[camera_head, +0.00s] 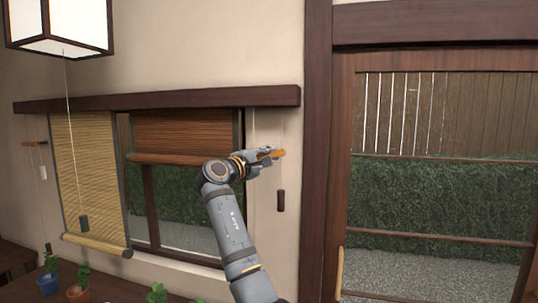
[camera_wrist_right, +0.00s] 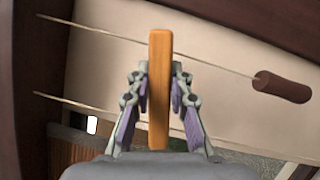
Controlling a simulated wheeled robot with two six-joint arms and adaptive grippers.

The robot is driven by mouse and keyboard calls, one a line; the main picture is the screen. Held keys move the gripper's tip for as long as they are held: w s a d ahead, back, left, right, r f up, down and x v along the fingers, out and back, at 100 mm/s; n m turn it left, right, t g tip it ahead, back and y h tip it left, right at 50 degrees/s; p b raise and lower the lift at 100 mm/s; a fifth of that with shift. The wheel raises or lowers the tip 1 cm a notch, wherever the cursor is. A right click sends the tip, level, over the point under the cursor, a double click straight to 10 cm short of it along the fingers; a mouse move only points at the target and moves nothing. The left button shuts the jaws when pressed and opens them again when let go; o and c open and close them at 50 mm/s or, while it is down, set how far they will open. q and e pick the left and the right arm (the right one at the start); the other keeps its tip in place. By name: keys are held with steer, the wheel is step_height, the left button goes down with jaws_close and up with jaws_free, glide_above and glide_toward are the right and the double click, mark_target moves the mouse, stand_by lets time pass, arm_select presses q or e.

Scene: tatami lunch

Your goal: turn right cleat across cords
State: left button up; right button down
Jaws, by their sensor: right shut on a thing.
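The right cleat (camera_head: 279,153) is an orange wooden bar on the wall right of the window. It looks roughly level in the head view. My right gripper (camera_head: 270,154) is shut on it. In the right wrist view the cleat (camera_wrist_right: 160,90) stands upright between the fingers (camera_wrist_right: 159,95). Two pale cords (camera_wrist_right: 215,63) run behind it there, crossing its length at a steep angle. A dark brown cord pull (camera_wrist_right: 282,87) ends the upper cord. This pull (camera_head: 281,200) hangs below the cleat in the head view. My left gripper is not in view.
A half-raised brown blind (camera_head: 175,133) hangs left of my right arm, beside a lowered tan blind (camera_head: 88,180). A wooden post (camera_head: 316,150) stands close right of the cleat. Potted plants (camera_head: 78,285) stand below. A paper lamp (camera_head: 60,22) hangs upper left.

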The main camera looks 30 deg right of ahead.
steer(key=shift+f+m+g+y+p, duration=0.25)
steer(key=shift+m+y, duration=0.25)
steer(key=shift+m, duration=0.8)
steer(key=c, duration=1.2)
jaws_free()
steer(key=v, duration=1.2)
